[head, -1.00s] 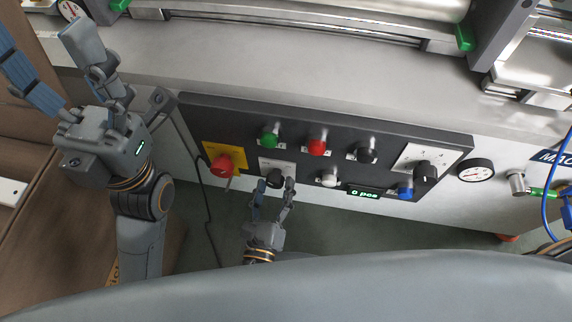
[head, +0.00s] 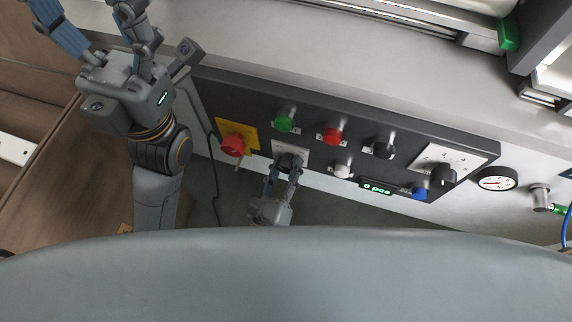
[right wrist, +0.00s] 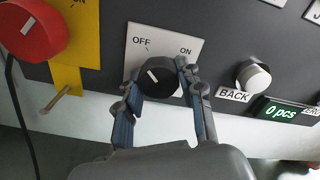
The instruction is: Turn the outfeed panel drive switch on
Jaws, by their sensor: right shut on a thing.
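The drive switch is a black rotary knob (right wrist: 157,77) on a white plate (right wrist: 166,43) marked OFF and ON. Its white pointer leans up and left, towards OFF. In the head view the knob (head: 289,161) sits in the lower row of the dark panel, right of a red knob. My right gripper (right wrist: 160,84) is shut on the knob, one finger on each side; in the head view the right gripper (head: 284,173) reaches it from below. My left gripper (head: 95,18) is open and empty at the upper left, fingers spread.
On the panel (head: 235,95) are a red knob (head: 232,146) on a yellow plate, a white button (head: 342,171), a counter (right wrist: 281,112) reading 0 pcs, and a black selector (head: 442,176) at right. A dark cable (head: 214,175) hangs left of the gripper.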

